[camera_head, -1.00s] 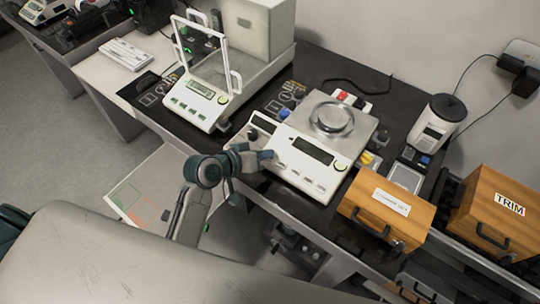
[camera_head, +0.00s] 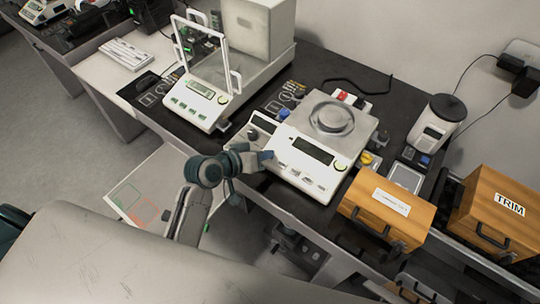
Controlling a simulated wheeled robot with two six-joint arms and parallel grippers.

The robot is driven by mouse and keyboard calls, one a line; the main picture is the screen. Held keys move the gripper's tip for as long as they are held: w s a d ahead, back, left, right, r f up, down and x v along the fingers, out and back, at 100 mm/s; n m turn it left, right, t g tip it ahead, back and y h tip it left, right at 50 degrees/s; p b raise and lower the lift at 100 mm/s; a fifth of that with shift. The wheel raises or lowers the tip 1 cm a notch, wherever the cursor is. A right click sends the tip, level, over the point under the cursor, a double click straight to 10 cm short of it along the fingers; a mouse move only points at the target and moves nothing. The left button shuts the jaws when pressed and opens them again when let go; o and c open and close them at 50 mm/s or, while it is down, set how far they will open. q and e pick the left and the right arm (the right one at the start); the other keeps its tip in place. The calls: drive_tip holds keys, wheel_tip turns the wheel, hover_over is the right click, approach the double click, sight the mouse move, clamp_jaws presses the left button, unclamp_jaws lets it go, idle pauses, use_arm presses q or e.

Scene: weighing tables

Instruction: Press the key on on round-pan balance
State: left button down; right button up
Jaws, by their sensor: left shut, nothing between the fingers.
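The round-pan balance (camera_head: 300,178) is a white unit with a round metal pan (camera_head: 333,117) on top, a dark display (camera_head: 313,151) and a row of small keys along its sloping front. It stands on the dark table near the middle of the head view. My left gripper (camera_head: 268,157) is shut and empty, with its tip at the left end of the balance's front panel. The tip hides part of that corner, and I cannot tell whether it touches a key. My right gripper is not in view.
A glass-shielded balance (camera_head: 200,101) stands to the left. Wooden boxes (camera_head: 388,208) and (camera_head: 500,208) stand to the right, one marked TRIM. A white canister device (camera_head: 435,124) stands behind them. A yellow knob (camera_head: 367,158) sits close to the balance's right side.

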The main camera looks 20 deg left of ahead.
use_arm(q)
drive_tip(key=shift+w+f, duration=0.1)
drive_tip(key=shift+f, duration=0.1)
idle(0.3)
drive_tip(key=shift+w+f, duration=0.1)
drive_tip(key=shift+f, duration=0.3)
drive_tip(key=shift+r, duration=0.1)
idle(0.5)
drive_tip(key=shift+r+p, duration=0.6)
drive_tip(key=shift+p, duration=0.1)
drive_tip(key=shift+s+r, duration=0.1)
drive_tip(key=shift+s, duration=0.15)
drive_tip(key=r+p, duration=0.1)
drive_tip(key=s+r+p, duration=0.1)
drive_tip(key=r+p, duration=0.2)
drive_tip(key=p, duration=0.1)
drive_tip(key=shift+s+a+r, duration=0.15)
drive_tip(key=shift+a+r, duration=0.15)
drive_tip(key=shift+r, duration=0.1)
